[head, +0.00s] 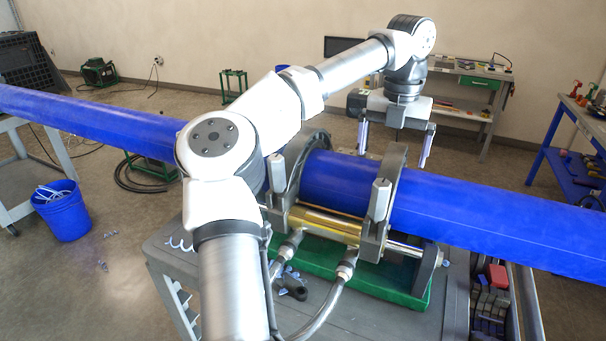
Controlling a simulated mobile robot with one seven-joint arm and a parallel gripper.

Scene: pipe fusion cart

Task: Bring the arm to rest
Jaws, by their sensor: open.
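My arm reaches from the bottom of the head view up over the cart and bends down at its far end. My gripper (394,148) points downward with its two fingers spread wide, open and with nothing seen between them. It hangs just behind the right clamp ring, above or beyond the blue pipe (480,218); I cannot tell whether it touches anything. The clamp frame (388,208) holds the pipe with its dark rings. Part of the pipe and the left ring are hidden behind my arm.
The cart top (375,318) holds a green base (408,296), hoses and a brass cylinder (325,224). The long pipe spans the room to both sides. A blue bucket (62,212) stands on the left floor. A workbench (465,85) and a blue table (570,165) stand behind right.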

